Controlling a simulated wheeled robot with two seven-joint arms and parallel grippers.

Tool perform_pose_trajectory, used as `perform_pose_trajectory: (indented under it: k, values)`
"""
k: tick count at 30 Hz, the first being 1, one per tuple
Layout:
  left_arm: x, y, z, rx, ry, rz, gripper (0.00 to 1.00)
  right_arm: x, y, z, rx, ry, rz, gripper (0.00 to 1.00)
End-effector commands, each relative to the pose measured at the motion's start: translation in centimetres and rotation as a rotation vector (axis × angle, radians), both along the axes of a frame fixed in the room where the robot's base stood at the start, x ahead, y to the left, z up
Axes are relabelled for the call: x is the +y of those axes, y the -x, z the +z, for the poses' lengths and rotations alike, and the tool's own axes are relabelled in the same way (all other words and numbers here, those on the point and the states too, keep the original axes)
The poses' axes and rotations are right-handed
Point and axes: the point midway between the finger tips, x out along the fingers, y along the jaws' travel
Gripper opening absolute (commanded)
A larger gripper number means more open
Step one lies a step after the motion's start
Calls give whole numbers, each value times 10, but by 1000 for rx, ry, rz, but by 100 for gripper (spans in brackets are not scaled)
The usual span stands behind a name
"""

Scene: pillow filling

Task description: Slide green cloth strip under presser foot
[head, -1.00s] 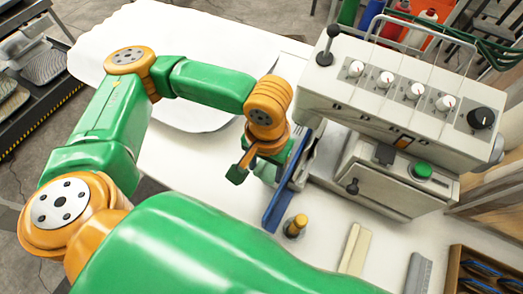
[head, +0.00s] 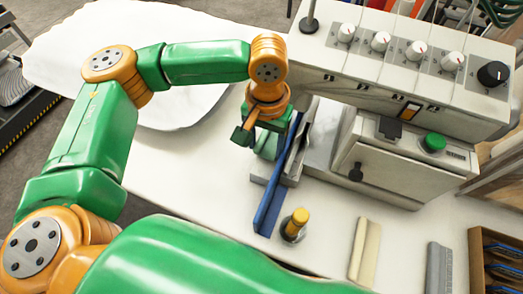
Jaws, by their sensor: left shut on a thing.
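The cream sewing machine (head: 385,95) stands at the right. Its presser foot is hidden under the left end of the machine head. My left gripper (head: 258,143) is just left of that end, low over the table and beside a long blue bar (head: 270,200). It is shut on a small green piece at its fingertips, which I take to be the green cloth strip. The piece is hard to tell from the green fingers, and its far end cannot be made out. My right gripper is not in view.
A cream bar (head: 364,250) and a grey bar (head: 439,270) lie further right, near a wooden box (head: 480,240). A large white sheet (head: 190,25) covers the back left. The white table (head: 185,170) is bare left of the gripper.

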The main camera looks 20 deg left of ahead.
Motion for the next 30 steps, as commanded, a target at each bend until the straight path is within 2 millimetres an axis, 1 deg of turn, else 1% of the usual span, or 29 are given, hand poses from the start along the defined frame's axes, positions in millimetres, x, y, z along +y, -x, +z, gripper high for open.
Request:
perform_pose_trajectory:
  k: [1,9,10,13,14,30]
  values:
    - [0,1,-2,6,-2,-1,11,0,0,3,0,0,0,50]
    - [1,3,-7,10,-5,-3,11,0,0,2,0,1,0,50]
    - [1,3,-7,11,-5,-3,66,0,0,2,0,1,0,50]
    - [1,4,-8,14,-7,-4,93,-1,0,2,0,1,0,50]
    - [1,4,-9,15,-7,-4,98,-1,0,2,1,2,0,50]
    - [0,5,-10,18,-6,-10,98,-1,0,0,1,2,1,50]
